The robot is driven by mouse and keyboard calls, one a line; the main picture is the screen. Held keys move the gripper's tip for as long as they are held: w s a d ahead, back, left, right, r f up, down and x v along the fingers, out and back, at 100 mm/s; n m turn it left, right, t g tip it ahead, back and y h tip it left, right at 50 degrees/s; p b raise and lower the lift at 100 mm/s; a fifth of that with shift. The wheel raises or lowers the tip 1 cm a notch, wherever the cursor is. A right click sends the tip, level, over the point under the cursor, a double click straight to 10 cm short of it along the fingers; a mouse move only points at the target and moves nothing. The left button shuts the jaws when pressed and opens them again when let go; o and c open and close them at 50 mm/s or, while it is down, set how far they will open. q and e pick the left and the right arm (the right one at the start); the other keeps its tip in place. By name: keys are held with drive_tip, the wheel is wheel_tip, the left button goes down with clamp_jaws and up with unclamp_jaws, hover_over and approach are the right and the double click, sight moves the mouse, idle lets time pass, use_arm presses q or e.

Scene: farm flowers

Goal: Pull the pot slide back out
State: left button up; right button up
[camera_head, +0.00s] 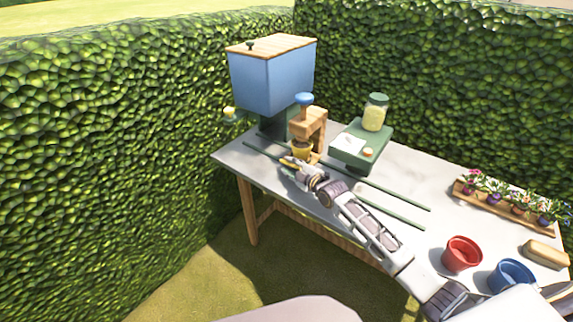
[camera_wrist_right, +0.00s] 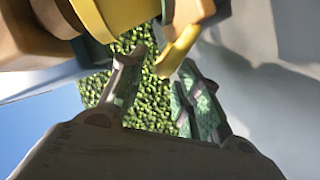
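A yellow pot (camera_head: 302,150) sits under the wooden press-like stand (camera_head: 315,128) with a blue knob on top, between two green rails on the bench. My right gripper (camera_head: 289,162) is low over the bench just in front of the pot. In the right wrist view the two green-padded fingers (camera_wrist_right: 158,78) are apart, with no object clearly clamped between them. A yellow tab (camera_wrist_right: 180,50) shows near the fingertips, below the rounded yellow body (camera_wrist_right: 108,15); I cannot tell whether they touch. The slide itself is mostly hidden by my gripper. My left gripper is not in view.
Green rails (camera_head: 390,192) run along the grey bench (camera_head: 405,165). A blue hopper (camera_head: 272,80) stands behind. A green scale-like box (camera_head: 375,140) bears a jar (camera_head: 375,112). Red (camera_head: 461,254) and blue (camera_head: 511,275) pots, a flower tray (camera_head: 500,212) and a brush (camera_head: 545,253) are at right.

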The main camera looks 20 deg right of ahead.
sight(289, 165)
drive_tip(key=shift+x, duration=1.9)
